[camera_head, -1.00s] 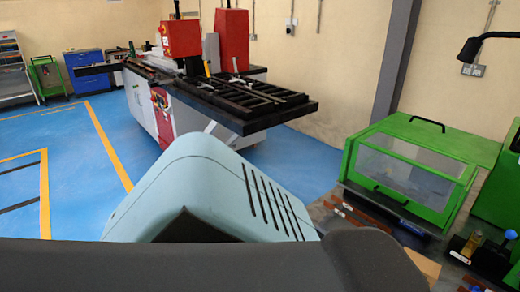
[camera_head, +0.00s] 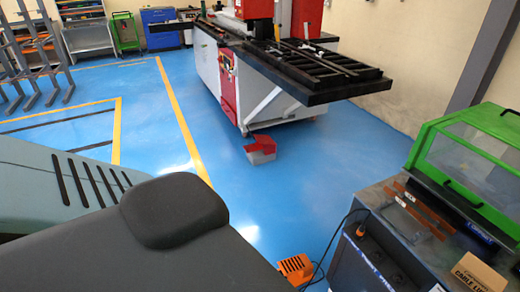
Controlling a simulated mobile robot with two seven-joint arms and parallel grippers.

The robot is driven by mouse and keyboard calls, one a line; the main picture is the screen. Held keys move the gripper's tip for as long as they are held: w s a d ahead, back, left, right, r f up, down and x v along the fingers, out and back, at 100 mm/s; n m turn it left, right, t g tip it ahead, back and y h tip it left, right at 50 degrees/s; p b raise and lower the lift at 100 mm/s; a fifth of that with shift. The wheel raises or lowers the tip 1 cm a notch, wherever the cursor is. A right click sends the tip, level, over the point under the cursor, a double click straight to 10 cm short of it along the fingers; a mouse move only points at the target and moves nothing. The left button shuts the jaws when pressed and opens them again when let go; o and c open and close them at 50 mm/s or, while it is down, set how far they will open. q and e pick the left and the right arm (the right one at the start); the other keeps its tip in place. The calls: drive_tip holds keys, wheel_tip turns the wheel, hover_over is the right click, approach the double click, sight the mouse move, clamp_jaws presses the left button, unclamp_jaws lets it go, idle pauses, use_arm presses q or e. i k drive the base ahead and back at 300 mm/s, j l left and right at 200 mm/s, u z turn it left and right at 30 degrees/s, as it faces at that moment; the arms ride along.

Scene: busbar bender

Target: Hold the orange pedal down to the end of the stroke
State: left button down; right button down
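The orange pedal (camera_head: 297,268) sits on the blue floor at the bottom of the head view, right of centre. A dark cable runs from it up and to the right, towards the bench. Its details are too small to tell whether it is pressed. Neither of my grippers is in view, and nothing is seen touching the pedal's visible part.
A bench (camera_head: 375,235) with a green-framed clear cover (camera_head: 470,155) and copper-coloured bars stands at the right. A red and grey box (camera_head: 260,150) sits on the floor below the large machine (camera_head: 300,80). The blue floor (camera_head: 290,205) between them is clear.

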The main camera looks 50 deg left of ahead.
sight(291, 265)
drive_tip(key=u, duration=1.1)
drive_tip(key=z, duration=0.4)
drive_tip(key=j+z, duration=0.15)
drive_tip(key=z, duration=0.25)
drive_tip(key=j+z, duration=0.1)
drive_tip(key=z, duration=0.25)
drive_tip(key=j+z, duration=0.4)
drive_tip(key=k+j+z, duration=0.15)
drive_tip(key=j+z, duration=0.25)
drive_tip(key=k+j, duration=0.15)
drive_tip(key=j, duration=0.2)
drive_tip(key=k+j+z, duration=0.1)
drive_tip(key=j, duration=0.25)
drive_tip(key=k+j, duration=0.15)
drive_tip(key=j, duration=0.2)
drive_tip(key=z, duration=0.05)
